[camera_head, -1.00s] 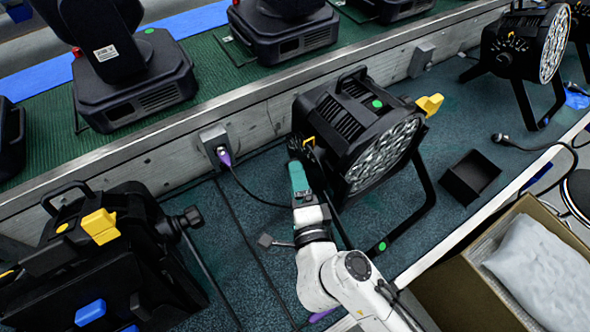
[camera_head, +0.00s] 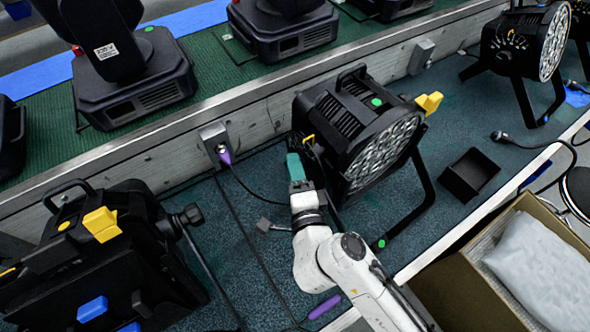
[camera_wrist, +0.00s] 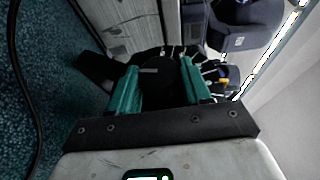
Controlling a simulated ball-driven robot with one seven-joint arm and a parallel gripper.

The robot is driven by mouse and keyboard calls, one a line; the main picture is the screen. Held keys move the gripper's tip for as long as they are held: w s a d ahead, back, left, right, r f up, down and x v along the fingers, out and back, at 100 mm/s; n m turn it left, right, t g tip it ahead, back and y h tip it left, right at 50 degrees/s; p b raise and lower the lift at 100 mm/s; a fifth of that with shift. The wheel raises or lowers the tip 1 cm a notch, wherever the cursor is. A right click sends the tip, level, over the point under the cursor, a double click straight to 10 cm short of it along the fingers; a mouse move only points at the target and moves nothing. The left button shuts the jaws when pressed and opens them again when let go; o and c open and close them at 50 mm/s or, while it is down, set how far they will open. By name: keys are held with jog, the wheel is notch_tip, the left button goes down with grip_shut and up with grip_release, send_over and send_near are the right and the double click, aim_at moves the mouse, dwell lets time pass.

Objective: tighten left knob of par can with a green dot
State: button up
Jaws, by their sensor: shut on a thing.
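The par can with the green dot (camera_head: 340,128) stands on the dark blue carpet in the middle of the head view. Its green dot (camera_head: 377,103) is on top, and a second green dot is on its stand. A yellow knob (camera_head: 430,103) shows on its right side. My gripper (camera_head: 296,158) is at its left side. In the wrist view, the teal fingers of my gripper (camera_wrist: 160,88) are on either side of a round black knob (camera_wrist: 185,80), the left knob, and are shut on it. In the head view that knob is hidden.
A black open box (camera_head: 470,175) and a cardboard box (camera_head: 510,265) are on the right. A cable runs from a wall socket (camera_head: 216,142) near my gripper. A metal-edged ledge bounds the back.

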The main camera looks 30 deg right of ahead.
jog(key=shift+c, duration=1.3)
jog(key=shift+f, duration=0.15)
jog(key=shift+b, duration=0.45)
jog(key=shift+f+b, duration=0.2)
jog(key=shift+b, duration=0.25)
jog(key=t+b, duration=0.1)
jog(key=b, duration=0.1)
jog(key=t+b, duration=0.1)
jog(key=b, duration=0.2)
jog(key=shift+f+m+h, duration=0.35)
jog(key=shift+m+h, duration=0.05)
jog(key=m+t+b, duration=0.1)
jog(key=b, duration=0.5)
jog(key=shift+f+t+h, duration=0.1)
jog(key=shift+t+h, duration=0.2)
jog(key=shift+h, duration=0.1)
jog(key=b, duration=0.3)
jog(key=shift+m+t+h, duration=0.3)
jog(key=shift+t+h, duration=0.1)
jog(key=shift+b, duration=0.55)
jog(key=shift+r+t+b, duration=0.3)
jog(key=shift+r+b, duration=0.05)
jog(key=shift+b, duration=0.1)
